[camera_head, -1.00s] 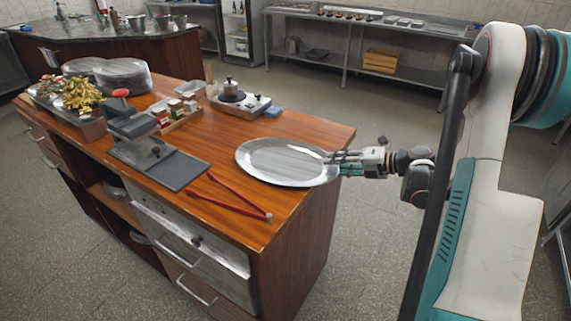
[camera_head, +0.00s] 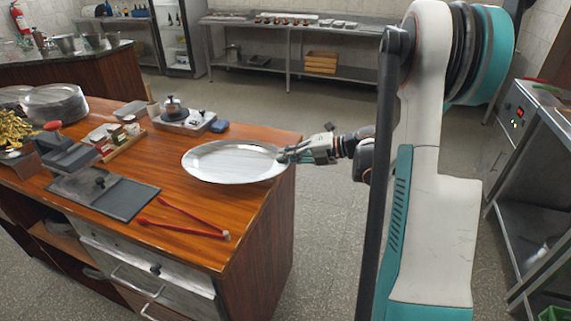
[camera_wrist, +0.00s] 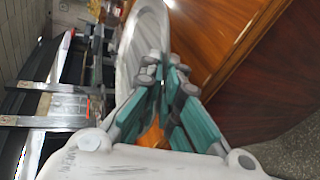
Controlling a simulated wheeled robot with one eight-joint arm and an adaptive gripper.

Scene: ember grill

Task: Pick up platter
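The platter (camera_head: 225,162) is a shiny oval silver dish over the right end of the wooden counter (camera_head: 240,225). It looks slightly raised, though the gap beneath it is hard to judge. My gripper (camera_head: 284,157) is at its right rim, with the fingers drawn together on the edge. In the wrist view, the teal-sided fingers (camera_wrist: 166,68) meet at the rim of the platter (camera_wrist: 143,38). The exact contact between the finger pads is partly hidden there.
Red tongs (camera_head: 185,220) and a dark board (camera_head: 105,192) lie in front and left of the platter. A metal tray with jars (camera_head: 185,120) and a blue block (camera_head: 219,126) stand behind it. A steel shelf unit (camera_head: 530,190) is at the right. Floor behind the counter is clear.

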